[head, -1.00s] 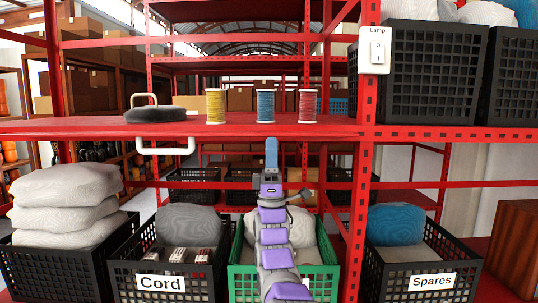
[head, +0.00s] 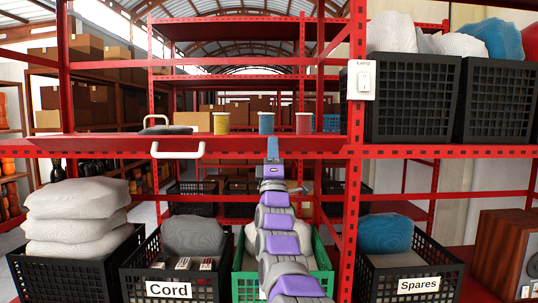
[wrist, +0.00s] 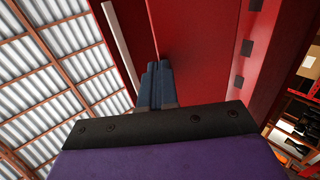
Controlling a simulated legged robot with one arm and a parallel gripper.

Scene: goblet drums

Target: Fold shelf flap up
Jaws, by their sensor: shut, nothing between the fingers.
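My gripper (head: 272,149) points up at the flap's front, right of the handle. In the wrist view my blue fingers (wrist: 155,85) are together, empty, and overlap the red flap (wrist: 190,45). I cannot tell whether they touch it. The white handle (wrist: 120,45) shows left of them.
A red post with a lamp switch (head: 365,80) stands right. Below are the Cord crate (head: 130,277), a green crate (head: 322,287) and the Spares crate (head: 455,272).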

